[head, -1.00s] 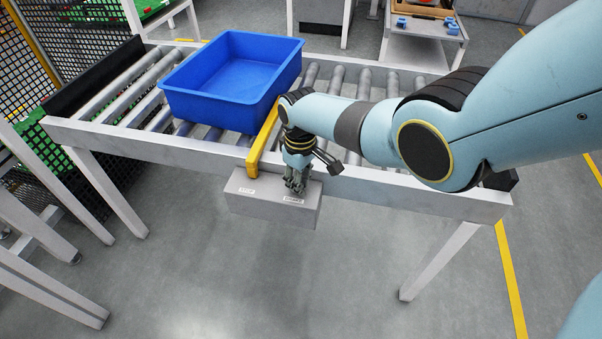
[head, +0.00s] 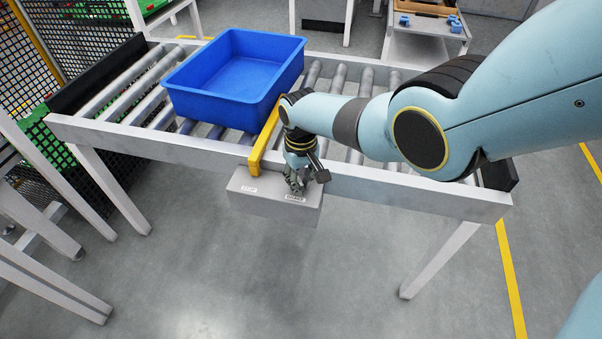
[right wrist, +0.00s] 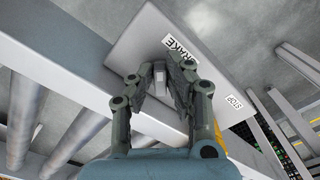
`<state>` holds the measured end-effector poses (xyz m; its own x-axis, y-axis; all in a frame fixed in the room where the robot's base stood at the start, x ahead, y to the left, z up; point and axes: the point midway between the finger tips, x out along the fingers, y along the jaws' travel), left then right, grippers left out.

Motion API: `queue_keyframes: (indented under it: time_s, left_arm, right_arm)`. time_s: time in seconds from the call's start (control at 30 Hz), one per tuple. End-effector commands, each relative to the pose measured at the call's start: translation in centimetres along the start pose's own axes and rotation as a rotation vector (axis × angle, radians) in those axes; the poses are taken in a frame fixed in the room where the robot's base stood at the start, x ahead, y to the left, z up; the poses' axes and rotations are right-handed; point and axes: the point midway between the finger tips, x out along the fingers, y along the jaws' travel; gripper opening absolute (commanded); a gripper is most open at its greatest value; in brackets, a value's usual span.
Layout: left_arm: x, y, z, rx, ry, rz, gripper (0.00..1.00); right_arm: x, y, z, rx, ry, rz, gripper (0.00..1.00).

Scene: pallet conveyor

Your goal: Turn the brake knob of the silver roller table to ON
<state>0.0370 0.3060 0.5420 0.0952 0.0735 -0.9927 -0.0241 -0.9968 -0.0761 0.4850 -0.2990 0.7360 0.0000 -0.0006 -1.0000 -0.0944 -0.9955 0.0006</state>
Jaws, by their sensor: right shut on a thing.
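The silver roller table (head: 130,143) stands across the middle of the head view, with a grey control box (head: 262,207) on its front rail. The box top carries a STOP label (head: 249,189) and a BRAKE label (head: 295,198); both also show in the right wrist view. My right gripper (head: 297,188) points down at the box beside the BRAKE label. In the right wrist view its fingers are closed on the light grey brake knob (right wrist: 159,73), which is partly hidden between them. The knob's setting cannot be read. My left gripper is out of view.
A blue tote (head: 235,80) sits on the rollers, left of my right arm. A yellow bar (head: 262,148) stands on the front rail close to my right gripper. The floor in front of the table is clear.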

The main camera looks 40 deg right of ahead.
Motion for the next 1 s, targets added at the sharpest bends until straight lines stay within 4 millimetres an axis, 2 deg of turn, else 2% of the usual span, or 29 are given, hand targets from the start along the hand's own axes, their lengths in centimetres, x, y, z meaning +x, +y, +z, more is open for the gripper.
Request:
queue_keyframes:
  time_s: [0.13, 0.17, 0.33, 0.73, 0.87, 1.0]
  left_arm:
    - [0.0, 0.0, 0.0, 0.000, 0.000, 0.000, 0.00]
    - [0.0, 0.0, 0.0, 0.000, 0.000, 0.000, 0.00]
    - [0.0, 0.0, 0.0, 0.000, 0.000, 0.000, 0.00]
    - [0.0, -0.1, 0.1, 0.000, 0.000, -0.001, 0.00]
    - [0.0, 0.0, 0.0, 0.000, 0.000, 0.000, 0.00]
    - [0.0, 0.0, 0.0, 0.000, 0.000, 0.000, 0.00]
  right_arm:
    - [0.0, 0.0, 0.0, 0.001, 0.000, 0.000, 0.00]
    - [0.0, 0.0, 0.0, 0.001, 0.000, 0.000, 0.15]
    - [0.0, 0.0, 0.0, 0.000, 0.000, 0.000, 0.37]
    - [-0.6, 0.0, -0.1, 0.000, 0.001, 0.000, 0.37]
    - [-1.8, 0.0, -0.1, -0.001, 0.003, 0.000, 0.37]
    - [-4.2, 0.0, -0.1, -0.001, 0.005, 0.000, 0.37]
